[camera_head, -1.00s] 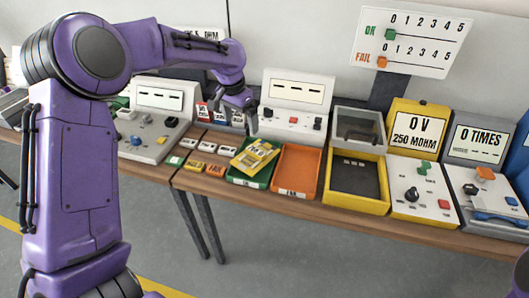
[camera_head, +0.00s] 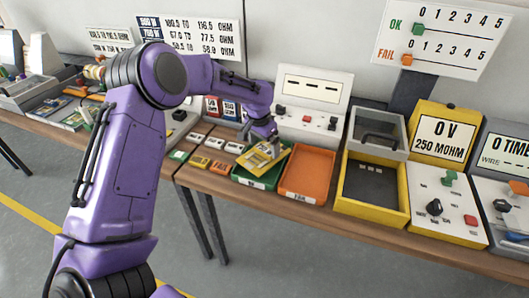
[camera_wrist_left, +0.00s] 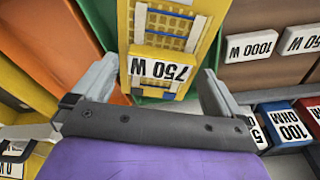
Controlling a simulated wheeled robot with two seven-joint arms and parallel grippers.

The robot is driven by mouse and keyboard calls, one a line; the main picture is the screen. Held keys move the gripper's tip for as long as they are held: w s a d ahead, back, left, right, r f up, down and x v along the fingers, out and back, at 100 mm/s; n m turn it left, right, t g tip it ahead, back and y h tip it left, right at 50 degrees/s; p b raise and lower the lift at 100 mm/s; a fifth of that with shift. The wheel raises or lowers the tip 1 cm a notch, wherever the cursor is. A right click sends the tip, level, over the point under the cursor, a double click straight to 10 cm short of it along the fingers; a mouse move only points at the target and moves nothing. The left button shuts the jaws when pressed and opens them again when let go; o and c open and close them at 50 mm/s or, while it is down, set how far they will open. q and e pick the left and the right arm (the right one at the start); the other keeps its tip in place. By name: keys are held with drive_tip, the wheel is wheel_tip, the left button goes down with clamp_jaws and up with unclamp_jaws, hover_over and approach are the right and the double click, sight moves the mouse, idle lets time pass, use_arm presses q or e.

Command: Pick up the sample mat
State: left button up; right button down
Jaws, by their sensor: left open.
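The sample mat (camera_head: 262,158) is a yellow mat with a white label, lying tilted on the green tray (camera_head: 240,177) in the head view. In the left wrist view the mat (camera_wrist_left: 205,40) shows a grid of wires and a white "750 W" label (camera_wrist_left: 160,70). My left gripper (camera_head: 268,138) is just above the mat. In the left wrist view its two fingers (camera_wrist_left: 158,95) stand apart on either side of the mat's near end, with nothing clamped. Whether they touch the mat is unclear. My right gripper is not in view.
An orange tray (camera_head: 307,172) stands right of the green tray, then a yellow box with a raised clear lid (camera_head: 376,187). Small labelled tiles (camera_head: 200,161) lie to the left. A grey tester (camera_head: 309,104) stands behind the trays.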

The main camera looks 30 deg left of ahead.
use_arm(q)
drive_tip(key=shift+w+f, duration=0.2)
drive_tip(key=shift+f, duration=0.6)
drive_tip(key=shift+r, duration=0.1)
drive_tip(key=c, duration=1.1)
